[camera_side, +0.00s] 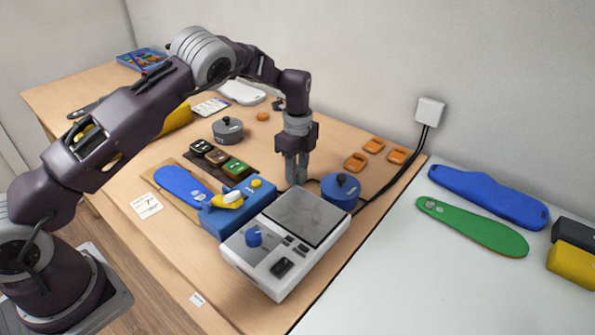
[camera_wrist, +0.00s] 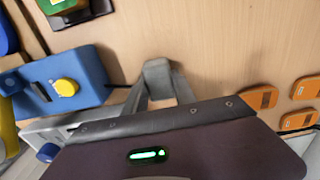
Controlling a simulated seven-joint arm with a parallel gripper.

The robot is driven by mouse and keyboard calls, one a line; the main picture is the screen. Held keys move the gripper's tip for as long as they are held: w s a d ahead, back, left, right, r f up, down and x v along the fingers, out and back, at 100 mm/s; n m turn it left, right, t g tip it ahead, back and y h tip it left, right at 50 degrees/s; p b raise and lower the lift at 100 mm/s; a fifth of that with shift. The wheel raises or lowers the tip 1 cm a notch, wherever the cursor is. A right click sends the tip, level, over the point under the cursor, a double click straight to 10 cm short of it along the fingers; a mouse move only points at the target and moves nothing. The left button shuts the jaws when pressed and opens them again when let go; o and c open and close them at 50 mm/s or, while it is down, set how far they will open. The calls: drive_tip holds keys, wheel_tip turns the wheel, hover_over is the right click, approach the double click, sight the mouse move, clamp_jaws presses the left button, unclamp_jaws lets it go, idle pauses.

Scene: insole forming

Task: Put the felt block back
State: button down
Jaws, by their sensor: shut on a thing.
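My gripper (camera_side: 297,178) points straight down above the table, between the dark block tray and the blue round-knobbed pot. In the wrist view my gripper (camera_wrist: 158,82) has its grey fingers closed together on a small grey piece, which looks like the felt block; its edges merge with the fingertips. The dark tray (camera_side: 190,158) holds several small blocks: a dark one (camera_side: 201,147), a brown one (camera_side: 217,157) and a green-topped one (camera_side: 236,166). The green-topped block (camera_wrist: 62,5) also shows at the top left of the wrist view.
A blue fixture (camera_side: 222,215) with a yellow lever and a white-grey machine (camera_side: 285,240) stand in front of my gripper. The blue pot (camera_side: 341,190) is close on its right. Orange pads (camera_side: 355,162) lie behind. A grey pot (camera_side: 228,130) stands behind the tray.

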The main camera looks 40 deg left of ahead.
drive_tip(key=shift+f, duration=0.1)
drive_tip(key=c, duration=1)
unclamp_jaws()
wheel_tip(320, 180, up, 11)
wheel_tip(320, 180, up, 10)
drive_tip(key=n+t, duration=0.1)
drive_tip(key=n, duration=0.3)
hover_over(298, 169)
drive_tip(key=s, duration=0.5)
drive_tip(key=s+r+n+t+h, duration=0.1)
drive_tip(key=s+r+n+t, duration=0.1)
drive_tip(key=s+r+n, duration=0.5)
drive_tip(key=s+n+t, duration=0.1)
drive_tip(key=s+n, duration=0.1)
drive_tip(key=s, duration=0.7)
drive_tip(key=s+d+f+n, duration=0.1)
drive_tip(key=s+n, duration=0.1)
drive_tip(key=s, duration=0.6)
drive_tip(key=s+d+n+t+y, duration=0.1)
drive_tip(key=s+n, duration=0.2)
drive_tip(key=s, duration=0.6)
drive_tip(key=shift+s+f+t, duration=0.3)
drive_tip(key=shift+f, duration=0.1)
